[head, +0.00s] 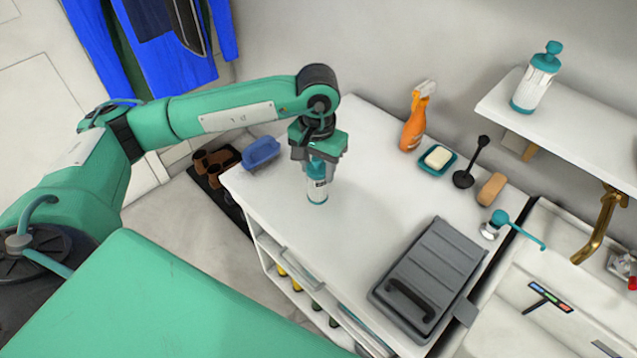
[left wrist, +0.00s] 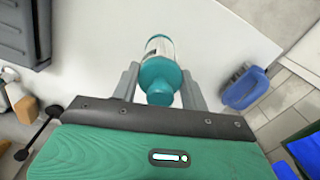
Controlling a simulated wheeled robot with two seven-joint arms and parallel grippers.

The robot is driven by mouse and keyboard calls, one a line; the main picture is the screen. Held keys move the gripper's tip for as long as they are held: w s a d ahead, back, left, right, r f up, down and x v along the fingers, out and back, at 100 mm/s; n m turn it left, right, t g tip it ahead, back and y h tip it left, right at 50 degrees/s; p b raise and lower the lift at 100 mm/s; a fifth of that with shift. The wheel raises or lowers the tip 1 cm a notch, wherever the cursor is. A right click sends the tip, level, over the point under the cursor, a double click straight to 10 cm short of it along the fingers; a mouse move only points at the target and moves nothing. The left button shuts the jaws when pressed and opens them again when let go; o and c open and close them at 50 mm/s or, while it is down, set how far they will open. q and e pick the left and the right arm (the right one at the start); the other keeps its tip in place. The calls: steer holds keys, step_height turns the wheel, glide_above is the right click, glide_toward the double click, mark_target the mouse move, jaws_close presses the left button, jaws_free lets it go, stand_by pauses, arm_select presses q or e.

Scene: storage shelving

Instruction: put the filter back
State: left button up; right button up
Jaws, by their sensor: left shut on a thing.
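A white bottle-shaped filter with teal ends (head: 317,192) is upright over the near left part of the white counter (head: 350,240). My left gripper (head: 318,165) points down and is shut on its upper part. In the left wrist view the filter's teal cap (left wrist: 158,80) sits between the two grey fingers of the left gripper (left wrist: 160,88). I cannot tell whether its base touches the counter. A similar white bottle with a teal top (head: 536,80) stands on the wall shelf (head: 570,115) at upper right. My right gripper is not in view.
The counter also holds a blue brush (head: 261,153), an orange spray bottle (head: 414,120), a soap dish (head: 438,160), a black brush (head: 470,165), a tan sponge (head: 491,189) and a grey case (head: 430,275). A sink (head: 560,260) is at right. Mid-counter is clear.

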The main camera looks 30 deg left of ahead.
mark_target(318, 187)
arm_select(q)
steer(key=shift+f+p, duration=0.3)
steer(key=shift+f, duration=3.15)
steer(key=shift+f, duration=0.1)
steer(key=o, duration=1.3)
steer(key=shift+s, duration=0.1)
steer(key=shift+o, duration=0.2)
